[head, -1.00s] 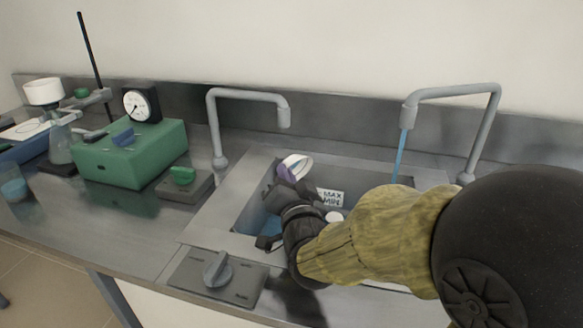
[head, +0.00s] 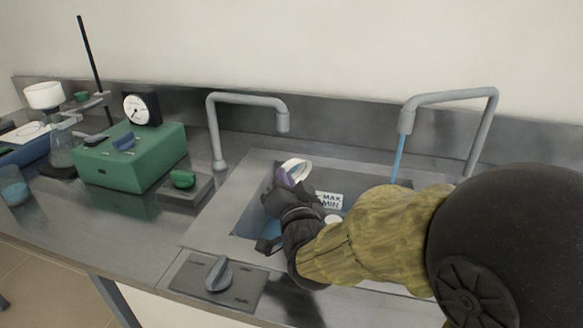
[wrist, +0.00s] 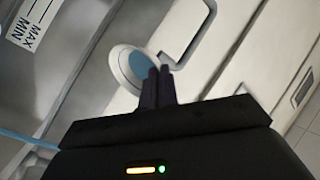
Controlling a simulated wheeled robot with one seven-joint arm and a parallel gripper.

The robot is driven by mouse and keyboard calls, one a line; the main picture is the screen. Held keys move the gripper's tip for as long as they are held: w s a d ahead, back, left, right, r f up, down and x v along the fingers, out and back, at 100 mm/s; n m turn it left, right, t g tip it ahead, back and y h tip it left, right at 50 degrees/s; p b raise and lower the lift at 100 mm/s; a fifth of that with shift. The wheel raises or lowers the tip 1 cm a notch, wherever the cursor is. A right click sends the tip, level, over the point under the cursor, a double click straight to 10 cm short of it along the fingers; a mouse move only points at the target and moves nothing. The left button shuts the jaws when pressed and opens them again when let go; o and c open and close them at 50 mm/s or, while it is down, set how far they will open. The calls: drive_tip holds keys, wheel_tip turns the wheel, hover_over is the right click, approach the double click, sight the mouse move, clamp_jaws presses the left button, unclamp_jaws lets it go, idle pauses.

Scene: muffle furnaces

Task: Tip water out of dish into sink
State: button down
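The dish (head: 299,166) is small, round and white, and shows tilted over the left part of the sink (head: 232,205) in the head view. In the wrist view the dish (wrist: 119,60) has blue, water-like content inside its rim. My gripper (wrist: 158,72) has its two dark fingers together at the dish's edge, and it appears to hold the dish there. In the head view my gripper (head: 286,182) is over the basin, and my arm hides much of the sink. Some blue shows low in the basin.
A left faucet (head: 247,98) has no visible flow; a right faucet (head: 452,93) runs a blue stream (head: 398,160) into the sink. A MAX/MIN label (head: 331,200) is on the basin. A knob panel (head: 217,280) lies in front, and a green gauge box (head: 130,160) stands left.

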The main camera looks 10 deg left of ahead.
drive_tip(key=shift+w+a+r+n+g+h+p, duration=0.1)
drive_tip(key=shift+r+n+g+h+p, duration=0.3)
drive_tip(key=shift+p, duration=1.2)
drive_tip(key=shift+w+a+f+n+g+p, duration=0.1)
drive_tip(key=shift+g+p, duration=0.5)
drive_tip(key=shift+p, duration=1)
drive_tip(key=shift+a+r+n+g+h+p, duration=0.1)
drive_tip(key=shift+r+n+g+h+p, duration=0.3)
drive_tip(key=shift+p, duration=1.2)
drive_tip(key=shift+w+a+r+n+g+h+p, duration=0.2)
drive_tip(key=shift+g+p, duration=0.25)
drive_tip(key=shift+p, duration=1.3)
drive_tip(key=shift+s+d+f+n+g+h+p, duration=0.1)
drive_tip(key=shift+g+h+p, duration=0.3)
drive_tip(key=shift+p, duration=1.3)
drive_tip(key=shift+w+a+r+n+g+h+p, duration=0.15)
drive_tip(key=shift+g+p, duration=0.4)
drive_tip(key=shift+p, duration=1.2)
drive_tip(key=shift+f+p, duration=0.1)
drive_tip(key=shift+p, duration=0.3)
drive_tip(key=shift+w+g+p, duration=0.1)
drive_tip(key=shift+g+p, duration=0.3)
drive_tip(key=shift+p, duration=0.65)
drive_tip(key=shift+w+a+r+n+g+h+p, duration=0.25)
drive_tip(key=shift+g+h+p, duration=0.45)
drive_tip(key=shift+p, duration=2.7)
drive_tip(key=shift+w+a+n+g+h+p, duration=0.25)
drive_tip(key=shift+g+h+p, duration=0.4)
drive_tip(key=shift+p, duration=2.75)
